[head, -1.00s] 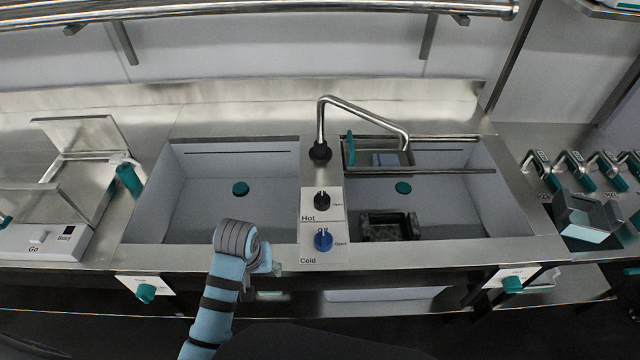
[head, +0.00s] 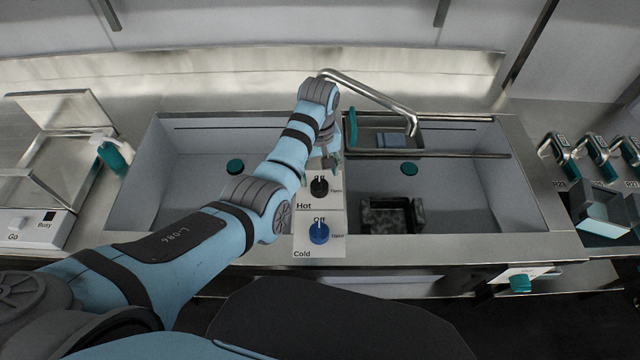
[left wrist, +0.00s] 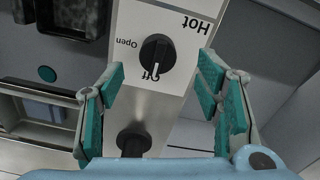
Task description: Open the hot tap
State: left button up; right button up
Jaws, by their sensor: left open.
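The hot tap knob (head: 319,187) is black and sits on a white plate marked Hot, Off and Open, between the two sinks. In the left wrist view the hot knob (left wrist: 156,54) shows with its white pointer line toward Off. My left gripper (head: 328,160) is above the plate, just behind the knob in the head view. In the left wrist view its teal-padded fingers (left wrist: 160,100) are open and apart, with the knob in line with the gap and untouched. The blue cold knob (head: 319,233) is nearer the front. My right gripper is not in view.
The steel spout (head: 370,92) arches over the right sink. A dark block (head: 390,214) lies in the right sink, and a tray with a teal handle (head: 352,128) rests on its back. My left arm crosses the left sink (head: 190,205).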

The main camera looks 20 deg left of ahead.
aim_at(320, 183)
pick_arm(q)
jog(key=f, duration=0.2)
jog(key=f+b, duration=0.1)
jog(key=f, duration=0.3)
jog(key=shift+w+f+b, duration=0.25)
jog(key=shift+w+b, duration=0.05)
jog(key=shift+b, duration=0.05)
jog(key=shift+s+r, duration=0.15)
jog(key=shift+c, duration=0.6)
jog(key=c, duration=1.1)
jog(key=shift+o, duration=0.3)
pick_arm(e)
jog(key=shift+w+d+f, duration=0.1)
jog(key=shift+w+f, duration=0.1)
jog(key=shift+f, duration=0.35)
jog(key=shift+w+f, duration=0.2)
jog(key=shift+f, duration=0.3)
